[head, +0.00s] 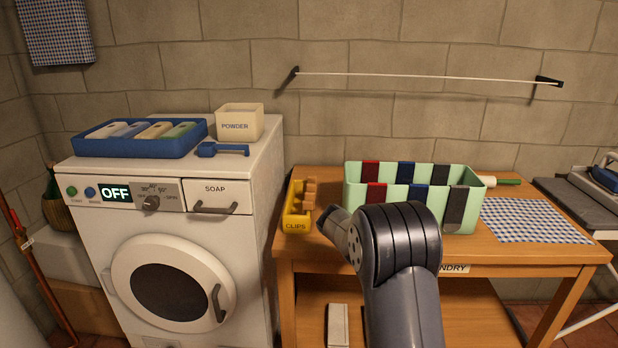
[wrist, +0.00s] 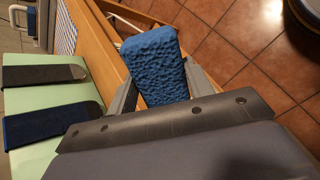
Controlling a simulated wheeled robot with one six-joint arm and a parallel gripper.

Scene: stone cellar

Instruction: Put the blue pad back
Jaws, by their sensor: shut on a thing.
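A blue pad (wrist: 153,62) with a bumpy, sponge-like face shows in the wrist view. My gripper (wrist: 160,92) is shut on it, with one grey finger on each side. In the head view my arm hides the gripper and the pad. A mint-green box (head: 460,212) stands on the wooden table, with red, blue and dark grey strips over its walls. The box also shows in the wrist view (wrist: 50,105), left of the pad, with a black strip and a dark blue strip. The pad appears beyond the box's edge, near the table's edge.
The wooden table (head: 575,252) also bears a yellow clips holder (head: 297,222) and a checked cloth (head: 530,220). A washing machine (head: 230,245) at left carries a blue tray (head: 125,148) of several bars, a powder box (head: 239,122) and a blue scoop (head: 222,149). An ironing board stands at right.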

